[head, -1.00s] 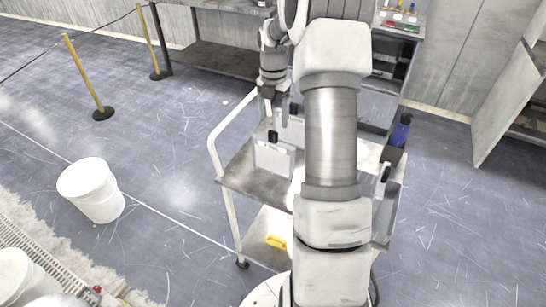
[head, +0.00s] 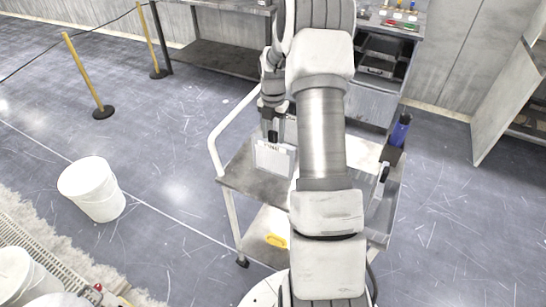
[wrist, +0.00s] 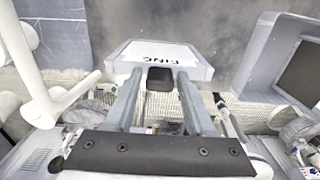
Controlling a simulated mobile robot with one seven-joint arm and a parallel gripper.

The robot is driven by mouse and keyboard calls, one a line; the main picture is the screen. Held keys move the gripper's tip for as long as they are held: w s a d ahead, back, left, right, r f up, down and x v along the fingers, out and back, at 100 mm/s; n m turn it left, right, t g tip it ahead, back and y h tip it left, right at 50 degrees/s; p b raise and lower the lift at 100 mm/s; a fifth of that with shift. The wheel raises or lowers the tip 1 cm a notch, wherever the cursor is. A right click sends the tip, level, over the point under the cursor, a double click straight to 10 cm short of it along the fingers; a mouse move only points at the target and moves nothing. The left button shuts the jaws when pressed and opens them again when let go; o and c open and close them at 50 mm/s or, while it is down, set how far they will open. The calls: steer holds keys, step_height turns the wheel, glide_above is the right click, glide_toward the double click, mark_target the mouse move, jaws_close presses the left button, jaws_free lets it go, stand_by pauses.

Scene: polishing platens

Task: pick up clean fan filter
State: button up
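The fan filter is a pale panel (head: 274,160) with a black tab on top, standing upright on the top shelf of a cart. In the wrist view its white frame (wrist: 190,57) carries dark lettering that looks like "FINE", upside down. My gripper (head: 271,137) is directly above the panel, pointing down. In the wrist view the fingers of my gripper (wrist: 160,80) stand either side of the black tab (wrist: 160,79), with narrow gaps between, so it looks open around the tab. The lower part of the panel is partly hidden in the wrist view.
The cart (head: 245,183) has a white push handle (head: 214,150) at its left, close to my gripper. A blue bottle (head: 400,131) stands at its right side. A yellow object (head: 276,241) lies on the lower shelf. A white bucket (head: 92,190) stands on open floor at left.

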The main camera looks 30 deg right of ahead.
jaws_close()
stand_by(1.1)
